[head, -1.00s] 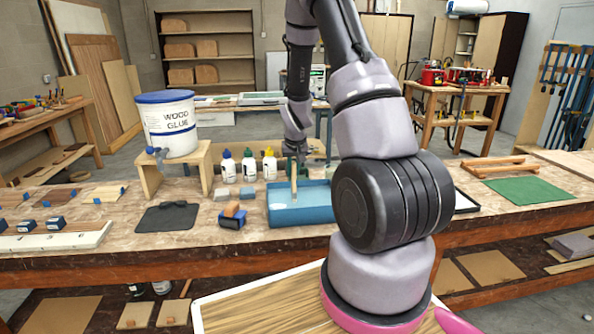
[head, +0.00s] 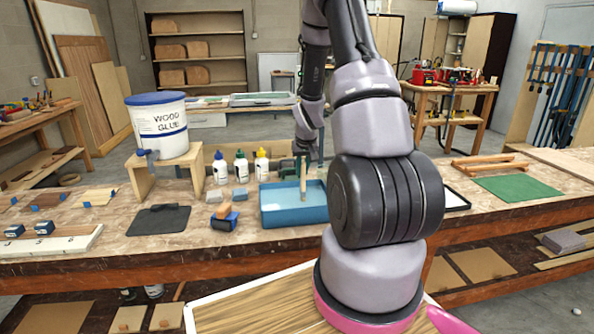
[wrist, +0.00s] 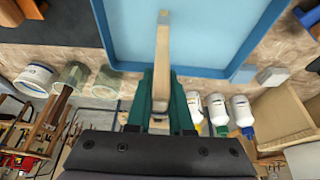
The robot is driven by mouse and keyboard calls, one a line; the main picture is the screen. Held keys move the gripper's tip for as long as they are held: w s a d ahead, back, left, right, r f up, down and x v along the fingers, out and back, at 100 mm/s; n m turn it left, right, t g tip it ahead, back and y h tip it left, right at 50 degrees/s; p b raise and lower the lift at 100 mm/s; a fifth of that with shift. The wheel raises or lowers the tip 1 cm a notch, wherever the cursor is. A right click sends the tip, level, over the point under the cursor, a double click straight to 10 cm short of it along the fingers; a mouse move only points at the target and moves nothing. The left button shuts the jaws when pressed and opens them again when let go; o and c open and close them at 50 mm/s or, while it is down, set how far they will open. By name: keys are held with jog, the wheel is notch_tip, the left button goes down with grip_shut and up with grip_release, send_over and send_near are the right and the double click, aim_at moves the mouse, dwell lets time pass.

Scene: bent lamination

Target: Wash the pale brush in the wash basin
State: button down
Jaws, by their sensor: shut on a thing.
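The blue wash basin (head: 275,217) stands on the workbench, and its floor and rim fill the top of the wrist view (wrist: 215,35). My gripper (head: 297,166) has dark green fingers and is above the basin's back edge. It also shows in the wrist view (wrist: 161,92), shut on the pale brush (wrist: 162,50). The brush (head: 303,180) hangs nearly upright in the head view, its lower end within the basin's outline. I cannot tell whether that end touches water or the basin floor.
Glue bottles (head: 240,167) stand just left of the basin, with small grey blocks (head: 240,194) before them. A blue-based wooden-handled tool (head: 224,217), a dark mat (head: 159,219) and the wood glue bucket (head: 158,128) are further left. A green mat (head: 517,188) lies right.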

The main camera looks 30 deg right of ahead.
jog(key=shift+r, duration=0.1)
notch_tip(320, 180, up, 6)
jog(key=a, duration=0.2)
jog(key=shift+w+a, duration=0.4)
dwell(0.4)
jog(key=shift+r, duration=0.1)
dwell(0.8)
jog(key=shift+r, duration=2.45)
